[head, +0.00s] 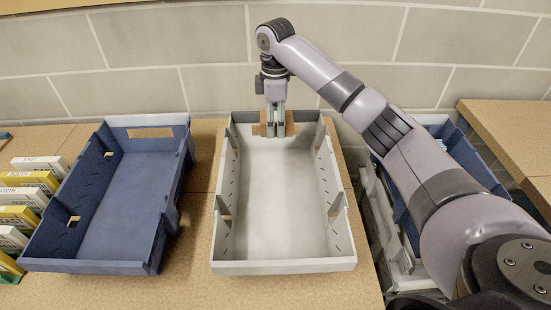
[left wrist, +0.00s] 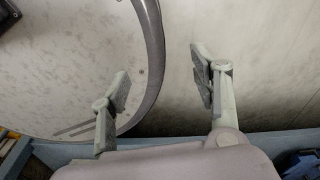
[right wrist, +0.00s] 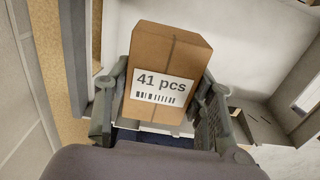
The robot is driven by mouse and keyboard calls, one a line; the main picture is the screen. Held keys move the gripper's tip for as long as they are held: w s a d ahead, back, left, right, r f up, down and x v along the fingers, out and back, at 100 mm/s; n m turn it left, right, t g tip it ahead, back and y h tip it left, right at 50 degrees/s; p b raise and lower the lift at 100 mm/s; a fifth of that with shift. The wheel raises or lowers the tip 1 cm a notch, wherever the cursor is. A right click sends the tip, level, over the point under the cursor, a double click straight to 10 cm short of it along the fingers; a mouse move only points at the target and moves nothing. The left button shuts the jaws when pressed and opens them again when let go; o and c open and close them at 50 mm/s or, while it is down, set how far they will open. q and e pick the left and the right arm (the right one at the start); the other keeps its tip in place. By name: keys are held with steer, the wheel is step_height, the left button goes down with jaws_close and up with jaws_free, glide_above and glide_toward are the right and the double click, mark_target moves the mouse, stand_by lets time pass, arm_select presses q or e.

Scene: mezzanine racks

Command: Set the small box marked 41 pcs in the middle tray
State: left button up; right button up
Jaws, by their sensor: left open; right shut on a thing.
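The small brown box marked 41 pcs (right wrist: 160,65) is between the fingers of my right gripper (right wrist: 163,105), its label facing the right wrist camera. In the head view my right gripper (head: 276,128) points down at the far end of the middle tray (head: 285,267), which is light grey and otherwise looks empty. The fingers hide much of the box there, and I cannot tell if it touches the tray floor. My left gripper (left wrist: 160,88) shows only in the left wrist view, open and empty.
A blue empty tray (head: 110,208) lies to the left. Another blue tray (head: 437,128) is at the right, partly behind my right arm. Several labelled white and yellow cards (head: 28,182) stand at the far left. A block wall (head: 210,45) rises close behind the trays.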

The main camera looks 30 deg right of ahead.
glide_toward(275, 166)
steer(key=shift+s+f, duration=0.15)
steer(key=shift+f, duration=0.55)
step_height(275, 166, down, 5)
steer(key=shift+r+p, duration=0.1)
steer(key=shift+p, duration=0.3)
arm_select(q)
steer(key=shift+w+d+r, duration=0.35)
steer(key=shift+w+r, duration=0.1)
steer(key=shift+r, duration=0.1)
arm_select(e)
steer(key=shift+f, duration=0.2)
steer(key=shift+f, duration=0.15)
arm_select(q)
steer(key=shift+w+a, duration=0.1)
arm_select(e)
steer(key=o, duration=1.2)
